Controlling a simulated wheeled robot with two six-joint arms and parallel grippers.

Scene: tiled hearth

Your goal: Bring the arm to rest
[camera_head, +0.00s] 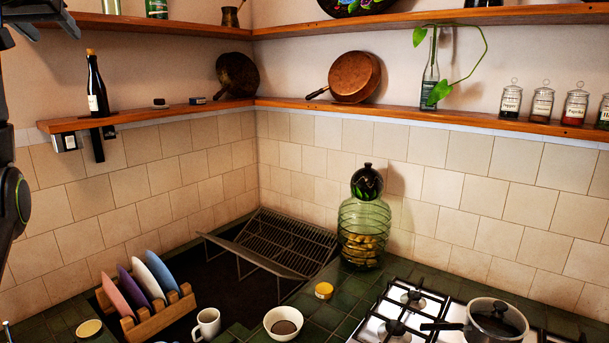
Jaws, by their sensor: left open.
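My left gripper (48,22) is at the top left corner, partly cut off by the picture's edge. It is open, with nothing seen between its fingers. It appears high, near the upper shelf's left end and apart from the dishes below. My left arm (12,200) runs up along the left edge. My right gripper and arm are not in view.
Wooden shelves (190,112) line the corner, holding a dark bottle (97,88), copper pan (354,76) and spice jars (541,104). Below are a plate rack (160,318), white mug (207,323), bowl (284,322), green jar (363,232) and hob with a pot (496,322).

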